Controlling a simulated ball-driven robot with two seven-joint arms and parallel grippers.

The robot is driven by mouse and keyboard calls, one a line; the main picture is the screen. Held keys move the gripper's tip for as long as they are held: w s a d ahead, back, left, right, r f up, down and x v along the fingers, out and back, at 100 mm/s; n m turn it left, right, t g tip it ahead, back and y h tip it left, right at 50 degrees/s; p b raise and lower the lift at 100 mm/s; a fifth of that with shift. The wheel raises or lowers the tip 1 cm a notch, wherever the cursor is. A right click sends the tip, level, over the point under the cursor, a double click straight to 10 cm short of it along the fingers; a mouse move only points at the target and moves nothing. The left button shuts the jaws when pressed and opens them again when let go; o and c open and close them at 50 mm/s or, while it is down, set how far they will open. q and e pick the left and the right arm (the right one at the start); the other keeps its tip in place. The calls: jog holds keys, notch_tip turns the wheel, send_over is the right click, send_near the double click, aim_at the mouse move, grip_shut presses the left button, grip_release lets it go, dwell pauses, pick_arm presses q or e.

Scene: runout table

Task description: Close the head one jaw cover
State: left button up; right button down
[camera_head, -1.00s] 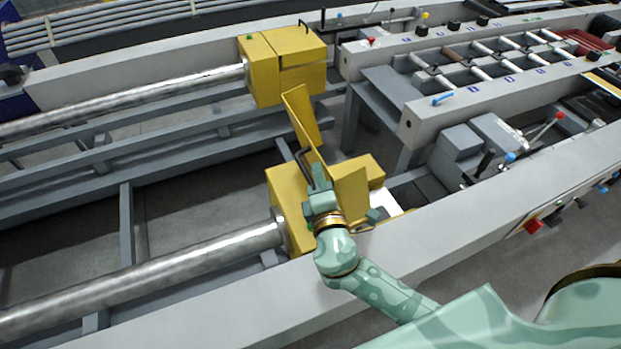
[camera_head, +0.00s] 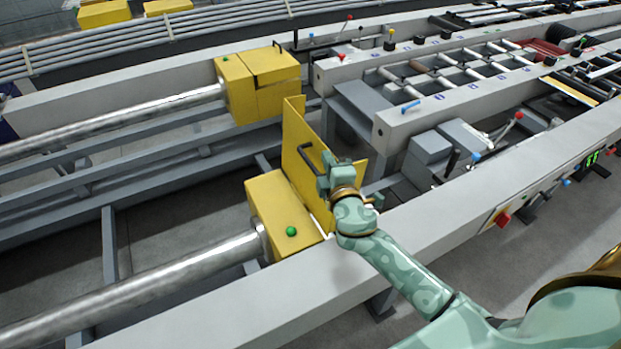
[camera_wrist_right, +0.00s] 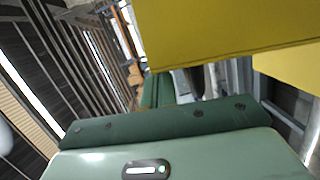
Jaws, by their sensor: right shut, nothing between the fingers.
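The near head (camera_head: 268,212) is a yellow box on the end of a thick steel bar, with a green button on top. Its yellow jaw cover (camera_head: 297,134) stands raised, a bent plate with a dark handle (camera_head: 318,158). My right gripper (camera_head: 330,178) is beside the cover at the right end of the handle; it is shut with nothing held. I cannot tell whether it touches. The cover's plate also fills the upper right wrist view (camera_wrist_right: 230,28), close over the gripper body. My left gripper is out of view.
A second yellow head (camera_head: 245,88), with its cover down and a handle on top, stands farther back. A long grey beam (camera_head: 215,300) runs in front of the near head. A roller bed with levers (camera_head: 440,85) lies to the right.

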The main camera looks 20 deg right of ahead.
jog(key=d+f+m+g, duration=0.1)
jog(key=d+f+m, duration=0.25)
jog(key=d, duration=0.75)
pick_arm(q)
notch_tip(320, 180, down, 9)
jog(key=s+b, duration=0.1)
jog(key=b, duration=0.7)
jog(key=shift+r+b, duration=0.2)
jog(key=shift+b, duration=0.2)
pick_arm(e)
jog(key=w+d+f+m+g+y, duration=0.1)
jog(key=d+f+m+y, duration=0.2)
jog(key=d+f+m, duration=0.4)
jog(key=shift+w+d+f, duration=0.15)
jog(key=shift+d+f, duration=3.5)
jog(key=shift+f, duration=0.85)
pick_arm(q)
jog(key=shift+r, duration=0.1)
pick_arm(e)
jog(key=shift+r, duration=0.1)
